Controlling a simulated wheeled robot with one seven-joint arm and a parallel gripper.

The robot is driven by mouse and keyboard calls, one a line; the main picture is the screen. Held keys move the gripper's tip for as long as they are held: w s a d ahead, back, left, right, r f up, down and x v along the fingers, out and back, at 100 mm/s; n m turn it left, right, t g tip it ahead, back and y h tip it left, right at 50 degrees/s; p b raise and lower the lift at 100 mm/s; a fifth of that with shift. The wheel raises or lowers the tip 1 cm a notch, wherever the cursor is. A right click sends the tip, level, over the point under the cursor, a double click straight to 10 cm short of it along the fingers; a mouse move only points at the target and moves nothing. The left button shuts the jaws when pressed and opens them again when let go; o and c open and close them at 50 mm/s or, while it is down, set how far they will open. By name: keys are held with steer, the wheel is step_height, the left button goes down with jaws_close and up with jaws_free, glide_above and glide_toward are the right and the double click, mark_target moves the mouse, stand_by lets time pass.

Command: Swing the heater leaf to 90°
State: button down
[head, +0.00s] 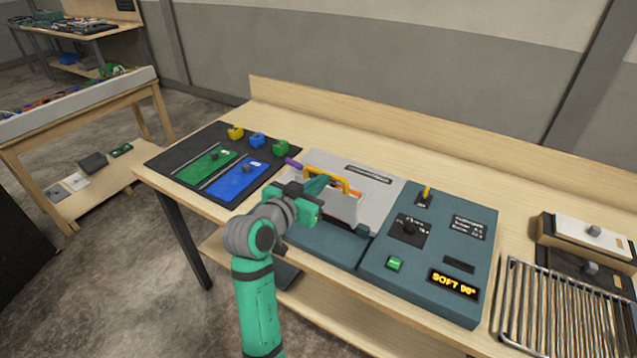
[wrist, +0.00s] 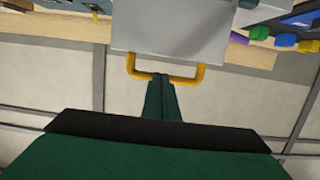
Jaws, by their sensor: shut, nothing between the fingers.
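The heater leaf (head: 342,207) is a light grey plate on the console. It stands raised and tilted in the head view, with a yellow handle (head: 345,183) along its top edge. The leaf (wrist: 175,32) and its handle (wrist: 196,78) also fill the upper middle of the wrist view. My gripper (head: 318,184) is shut and empty, at the handle. In the wrist view its fingertips (wrist: 161,77) overlap the middle of the handle bar; whether they touch it I cannot tell. The console display (head: 454,284) reads "SOFT 90°".
The console's teal control panel (head: 383,274) has a dial (head: 409,226), a green button (head: 395,264) and a yellow-tipped lever (head: 427,193). A black mat with green and blue boards (head: 240,180) lies left. A wire rack (head: 545,310) stands right. A wall rises behind the bench.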

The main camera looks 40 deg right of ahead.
steer(key=shift+w+d+r, duration=0.1)
steer(key=v, duration=1.4)
steer(key=shift+s, duration=0.25)
steer(key=shift+w, duration=0.1)
steer(key=s+a+r, duration=0.3)
steer(key=a+r, duration=0.3)
steer(key=a, duration=0.2)
steer(key=shift+s+a+r, duration=0.25)
steer(key=shift+s+r, duration=0.05)
steer(key=shift+r, duration=0.1)
steer(key=shift+w, duration=0.15)
